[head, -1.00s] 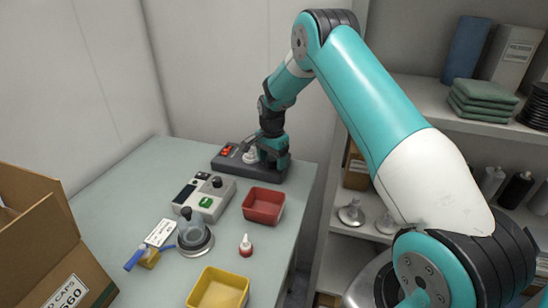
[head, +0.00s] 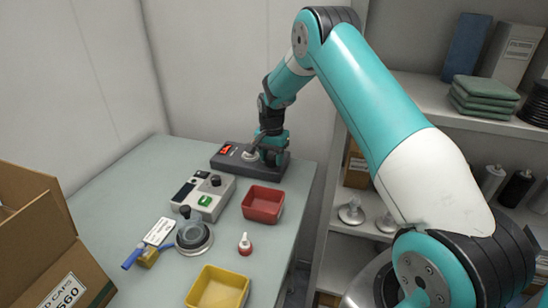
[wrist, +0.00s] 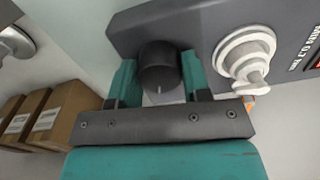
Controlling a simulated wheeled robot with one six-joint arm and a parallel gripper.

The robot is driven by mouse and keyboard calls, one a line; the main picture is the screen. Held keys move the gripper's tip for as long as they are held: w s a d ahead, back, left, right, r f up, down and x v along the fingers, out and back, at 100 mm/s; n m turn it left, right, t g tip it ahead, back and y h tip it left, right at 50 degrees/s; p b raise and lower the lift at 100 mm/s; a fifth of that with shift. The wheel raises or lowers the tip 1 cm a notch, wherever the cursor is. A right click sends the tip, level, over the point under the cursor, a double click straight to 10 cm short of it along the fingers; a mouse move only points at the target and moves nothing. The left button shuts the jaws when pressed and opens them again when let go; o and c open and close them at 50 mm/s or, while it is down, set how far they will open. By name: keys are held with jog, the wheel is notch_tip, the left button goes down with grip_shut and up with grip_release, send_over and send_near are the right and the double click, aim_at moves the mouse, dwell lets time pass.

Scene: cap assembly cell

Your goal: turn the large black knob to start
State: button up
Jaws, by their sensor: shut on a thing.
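The large black knob (wrist: 155,60) is on the dark grey panel box (wrist: 205,20) in the wrist view. A small pale mark shows on its face, pointing down in the picture. My gripper (wrist: 160,74) has one teal finger on each side of the knob and is shut on it. In the head view the panel box (head: 222,164) lies at the far end of the table, and my gripper (head: 270,154) is over its right part. The knob is hidden there by my gripper.
A white round fitting (wrist: 246,58) sits close to my gripper's right finger. A lit red-orange switch (head: 226,149) is at the panel's left. A red bin (head: 263,204) and a grey control box (head: 204,196) stand in front.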

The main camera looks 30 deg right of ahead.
jog(key=n, duration=0.5)
jog(key=shift+a+n+b, duration=0.1)
jog(key=shift+n+b, duration=0.3)
jog(key=n, duration=0.5)
jog(key=shift+b, duration=0.3)
jog(key=n, duration=0.5)
jog(key=shift+n, duration=0.4)
jog(key=n, duration=0.4)
jog(key=shift+n, duration=0.4)
jog(key=shift+r, duration=0.1)
jog(key=o, duration=0.9)
jog(key=shift+d, duration=0.2)
jog(key=shift+a, duration=0.15)
